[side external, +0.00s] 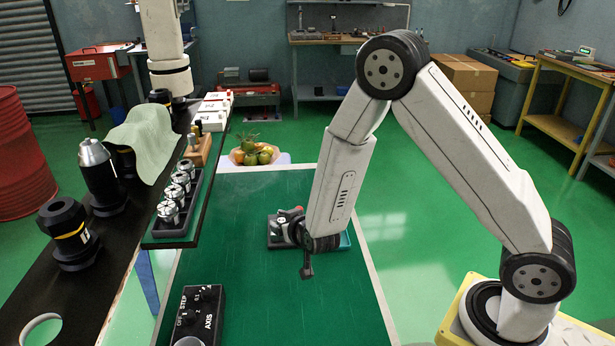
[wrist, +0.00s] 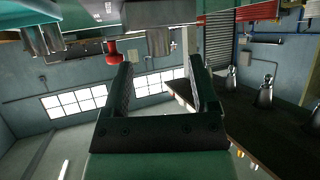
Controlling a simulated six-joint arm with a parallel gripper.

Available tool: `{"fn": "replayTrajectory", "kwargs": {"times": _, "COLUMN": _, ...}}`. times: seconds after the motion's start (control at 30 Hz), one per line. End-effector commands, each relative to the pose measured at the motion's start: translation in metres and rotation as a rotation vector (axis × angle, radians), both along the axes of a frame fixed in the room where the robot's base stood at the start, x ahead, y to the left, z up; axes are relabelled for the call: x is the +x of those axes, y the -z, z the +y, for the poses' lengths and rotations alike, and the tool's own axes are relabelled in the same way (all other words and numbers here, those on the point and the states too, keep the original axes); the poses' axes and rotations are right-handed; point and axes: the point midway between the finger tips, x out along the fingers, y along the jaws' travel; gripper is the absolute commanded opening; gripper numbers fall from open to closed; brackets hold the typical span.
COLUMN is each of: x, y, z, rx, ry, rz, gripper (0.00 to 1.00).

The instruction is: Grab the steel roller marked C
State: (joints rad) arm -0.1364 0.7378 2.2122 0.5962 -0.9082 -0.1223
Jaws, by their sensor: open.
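Several steel rollers (side external: 170,212) stand in a row in a dark rack (side external: 176,241) on the left side of the side external view. Their marks are too small to read, so I cannot tell which one is C. My gripper (side external: 307,270) hangs to the right of the rack, well apart from the rollers, over the green surface. In the wrist view my gripper (wrist: 163,78) has its two dark fingers spread, with nothing held between them. I cannot identify the rollers for sure in the wrist view.
A black shelf (side external: 105,270) with dark tool holders (side external: 68,233) and a green cloth (side external: 143,138) runs along the left. A fruit bowl (side external: 253,157) is at the back. A control box (side external: 199,312) stands in front. The green surface (side external: 255,240) between is mostly clear.

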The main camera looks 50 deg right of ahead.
Motion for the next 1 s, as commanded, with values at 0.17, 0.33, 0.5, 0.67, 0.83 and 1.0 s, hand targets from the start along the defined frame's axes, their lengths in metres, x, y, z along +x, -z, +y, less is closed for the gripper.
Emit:
{"fn": "replayTrajectory", "kwargs": {"times": 0.17, "x": 0.016, "y": 0.01, "z": -0.008, "rx": -0.001, "ry": 0.002, "rz": 0.001, "gripper": 0.76}}
{"fn": "replayTrajectory", "kwargs": {"times": 0.33, "x": 0.025, "y": 0.015, "z": -0.011, "rx": 0.0, "ry": 0.001, "rz": 0.0, "gripper": 0.76}}
{"fn": "replayTrajectory", "kwargs": {"times": 0.5, "x": 0.026, "y": 0.016, "z": -0.012, "rx": 0.0, "ry": 0.0, "rz": 0.0, "gripper": 0.76}}
{"fn": "replayTrajectory", "kwargs": {"times": 0.67, "x": 0.026, "y": 0.016, "z": -0.012, "rx": 0.0, "ry": 0.0, "rz": 0.0, "gripper": 0.76}}
{"fn": "replayTrajectory", "kwargs": {"times": 0.83, "x": 0.026, "y": 0.016, "z": -0.012, "rx": 0.0, "ry": 0.0, "rz": 0.0, "gripper": 0.76}}
{"fn": "replayTrajectory", "kwargs": {"times": 1.0, "x": 0.026, "y": 0.016, "z": -0.012, "rx": 0.0, "ry": 0.0, "rz": 0.0, "gripper": 0.38}}
